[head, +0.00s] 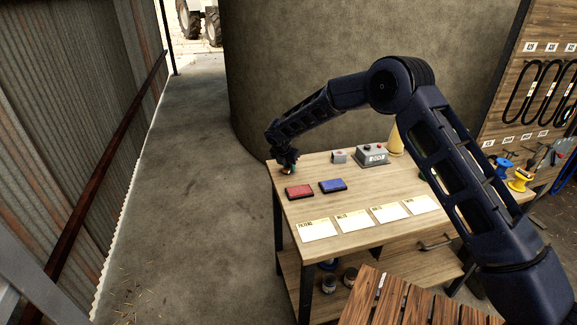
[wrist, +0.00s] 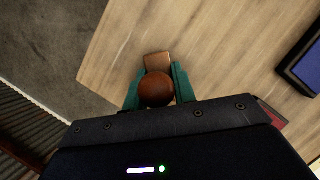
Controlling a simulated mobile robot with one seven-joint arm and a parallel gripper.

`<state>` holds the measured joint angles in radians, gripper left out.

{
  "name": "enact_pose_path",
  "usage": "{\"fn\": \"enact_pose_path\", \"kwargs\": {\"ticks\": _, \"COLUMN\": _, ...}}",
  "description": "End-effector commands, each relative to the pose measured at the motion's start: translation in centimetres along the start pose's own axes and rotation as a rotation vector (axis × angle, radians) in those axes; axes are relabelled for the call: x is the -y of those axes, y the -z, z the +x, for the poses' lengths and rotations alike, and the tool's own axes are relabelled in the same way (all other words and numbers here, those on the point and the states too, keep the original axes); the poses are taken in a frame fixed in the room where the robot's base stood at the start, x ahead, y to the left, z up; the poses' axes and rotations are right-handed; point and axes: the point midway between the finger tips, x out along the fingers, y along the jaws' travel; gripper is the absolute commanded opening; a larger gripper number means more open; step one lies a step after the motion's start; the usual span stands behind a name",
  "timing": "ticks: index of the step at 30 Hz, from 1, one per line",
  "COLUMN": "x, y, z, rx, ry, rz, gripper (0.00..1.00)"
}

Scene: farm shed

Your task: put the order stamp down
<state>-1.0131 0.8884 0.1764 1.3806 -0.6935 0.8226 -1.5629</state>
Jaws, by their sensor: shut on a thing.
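The order stamp (wrist: 157,88) has a round reddish-brown knob and a lighter brown block. In the wrist view it sits between the two green fingers of my gripper (wrist: 156,88), which is shut on it. In the head view my gripper (head: 287,167) is small, at the far left corner of the wooden table (head: 385,188), and the stamp is mostly hidden there. I cannot tell whether the stamp touches the tabletop.
A red pad (head: 299,192) and a blue pad (head: 333,185) lie near the gripper. Several paper cards (head: 354,220) line the front edge. A grey device (head: 371,156) and a small grey block (head: 338,156) stand at the back. Bare wood lies between the pads and the device.

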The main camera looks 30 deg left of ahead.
Motion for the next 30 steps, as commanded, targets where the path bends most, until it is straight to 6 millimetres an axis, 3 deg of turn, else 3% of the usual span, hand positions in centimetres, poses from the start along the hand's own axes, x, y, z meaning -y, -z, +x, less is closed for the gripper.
{"fn": "enact_pose_path", "kwargs": {"ticks": 4, "x": 0.0, "y": 0.1, "z": 0.3, "rx": 0.0, "ry": 0.0, "rz": 0.0, "gripper": 0.04}}
{"fn": "enact_pose_path", "kwargs": {"ticks": 5, "x": 0.0, "y": 0.1, "z": 0.2, "rx": 0.0, "ry": 0.0, "rz": 0.0, "gripper": 0.32}}
{"fn": "enact_pose_path", "kwargs": {"ticks": 7, "x": 0.0, "y": 0.1, "z": 0.2, "rx": 0.0, "ry": 0.0, "rz": 0.0, "gripper": 0.46}}
{"fn": "enact_pose_path", "kwargs": {"ticks": 8, "x": 0.0, "y": 0.1, "z": 0.2, "rx": 0.0, "ry": 0.0, "rz": 0.0, "gripper": 0.48}}
{"fn": "enact_pose_path", "kwargs": {"ticks": 20, "x": 0.0, "y": 0.0, "z": -0.5, "rx": 0.0, "ry": 0.0, "rz": 0.0, "gripper": 0.48}}
{"fn": "enact_pose_path", "kwargs": {"ticks": 30, "x": 0.0, "y": 0.0, "z": -6.5, "rx": 0.0, "ry": -0.001, "rz": 0.0, "gripper": 0.48}}
